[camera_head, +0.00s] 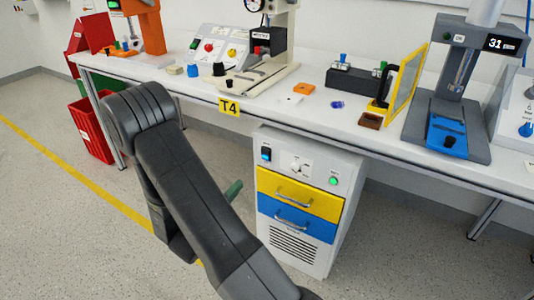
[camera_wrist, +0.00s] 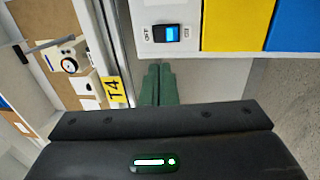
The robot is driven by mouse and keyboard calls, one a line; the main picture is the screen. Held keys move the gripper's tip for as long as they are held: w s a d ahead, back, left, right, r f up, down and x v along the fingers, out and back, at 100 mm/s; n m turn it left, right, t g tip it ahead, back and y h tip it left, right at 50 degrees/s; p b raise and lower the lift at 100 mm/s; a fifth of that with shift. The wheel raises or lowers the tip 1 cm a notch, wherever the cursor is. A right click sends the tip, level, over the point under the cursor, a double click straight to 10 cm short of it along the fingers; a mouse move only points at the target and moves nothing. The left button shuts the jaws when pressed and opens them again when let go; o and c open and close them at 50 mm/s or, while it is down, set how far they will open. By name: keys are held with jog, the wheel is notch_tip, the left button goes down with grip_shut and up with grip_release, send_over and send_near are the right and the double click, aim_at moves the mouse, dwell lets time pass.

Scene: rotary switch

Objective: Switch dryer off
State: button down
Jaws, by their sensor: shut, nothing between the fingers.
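The dryer (camera_head: 316,165) is a white cabinet under the table, with a yellow drawer (camera_head: 300,194) above a blue drawer (camera_head: 296,221). Its top panel carries a blue-lit rocker switch (camera_head: 266,154), a white rotary knob (camera_head: 296,164) and a lit green lamp (camera_head: 333,180). The wrist view shows the switch (camera_wrist: 166,33) between printed labels, OFF at left and apparently ON at right. My gripper (camera_head: 236,184) has green fingers and is left of the cabinet, partly hidden by my arm. In the wrist view its fingertips (camera_wrist: 158,65) are shut and empty, just below the switch in the picture and apart from it.
The white table edge with the T4 label (camera_head: 229,107) overhangs the cabinet. Devices and small parts cover the tabletop, including a blue-based press (camera_head: 447,137) at right. A red bin (camera_head: 90,132) stands at left. The floor before the cabinet is clear.

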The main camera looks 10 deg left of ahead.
aim_at(265, 153)
dwell(0.4)
jog(key=b+x, duration=0.3)
jog(key=x, duration=1)
jog(key=shift+w+d+r+b, duration=0.1)
jog(key=shift+w+b, duration=0.2)
jog(key=shift+w, duration=0.1)
jog(key=shift+r, duration=0.1)
